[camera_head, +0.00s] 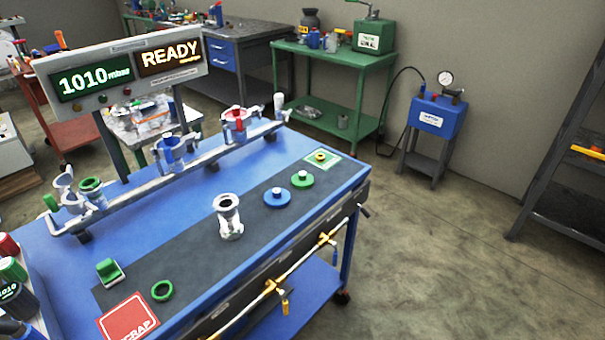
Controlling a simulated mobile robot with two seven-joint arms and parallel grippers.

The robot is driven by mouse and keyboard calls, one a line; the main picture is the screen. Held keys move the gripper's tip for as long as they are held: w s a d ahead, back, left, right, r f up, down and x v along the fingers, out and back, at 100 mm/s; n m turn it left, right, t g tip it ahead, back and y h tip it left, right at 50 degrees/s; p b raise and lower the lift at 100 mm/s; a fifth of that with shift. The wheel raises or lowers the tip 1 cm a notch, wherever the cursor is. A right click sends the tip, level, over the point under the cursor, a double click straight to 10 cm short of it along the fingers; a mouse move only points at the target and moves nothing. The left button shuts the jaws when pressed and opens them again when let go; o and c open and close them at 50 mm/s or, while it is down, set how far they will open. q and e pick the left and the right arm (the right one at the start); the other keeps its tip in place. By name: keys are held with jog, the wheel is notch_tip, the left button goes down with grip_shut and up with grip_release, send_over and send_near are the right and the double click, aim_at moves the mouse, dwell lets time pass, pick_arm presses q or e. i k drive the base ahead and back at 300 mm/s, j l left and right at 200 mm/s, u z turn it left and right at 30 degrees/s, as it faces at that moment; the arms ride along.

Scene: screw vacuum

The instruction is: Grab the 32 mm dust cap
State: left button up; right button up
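Two flat round caps with pale centre knobs lie on the dark mat (190,252) of the blue workbench. One is a blue cap (285,201), and just right of and behind it is a green cap (303,184). No size marking is readable, so I cannot tell which piece is the 32 mm dust cap. A green ring (162,291) and a green block-like piece (110,272) lie at the mat's left end. A metal flanged fitting (229,224) stands upright left of the caps. Neither of my grippers is in view.
A metal manifold (205,150) with several ports runs along the bench's back, below a display (120,75) reading 1010 and READY. A red SCRAP plate (128,318) lies front left. A small yellow piece (320,155) sits on a green plate at the far right. Mat between fitting and ring is clear.

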aim_at(301, 180)
jog(key=i+l, duration=0.15)
jog(key=l, duration=0.25)
jog(key=i+l+u, duration=0.15)
jog(key=l, duration=0.65)
jog(key=i+l+u, duration=0.1)
jog(key=l, duration=0.3)
jog(key=i+l+u, duration=0.1)
jog(key=l, duration=0.3)
jog(key=i, duration=0.05)
